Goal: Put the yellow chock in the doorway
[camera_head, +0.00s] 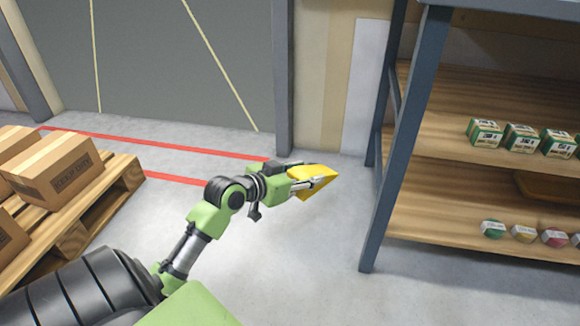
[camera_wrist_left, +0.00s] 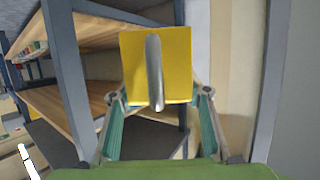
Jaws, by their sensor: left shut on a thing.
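The yellow chock (camera_head: 318,183) is a wedge held in my left gripper (camera_head: 305,181), which is shut on it. The chock is in the air in front of the wall, between the doorway and the shelf rack. In the left wrist view the chock (camera_wrist_left: 178,65) shows a flat yellow face with a grey bar down its middle, between the two fingers (camera_wrist_left: 158,105). The doorway (camera_head: 190,60) is a grey opening with dark posts at the back left, to the left of the gripper. Red lines (camera_head: 160,138) mark the floor in front of it. My right gripper is not in view.
A pallet (camera_head: 92,212) with cardboard boxes (camera_head: 55,168) stands at the left. The shelf rack (camera_head: 400,150) with a blue-grey post stands at the right, holding small green-and-white boxes (camera_head: 484,132) and round items (camera_head: 492,229). The floor between pallet and rack is clear.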

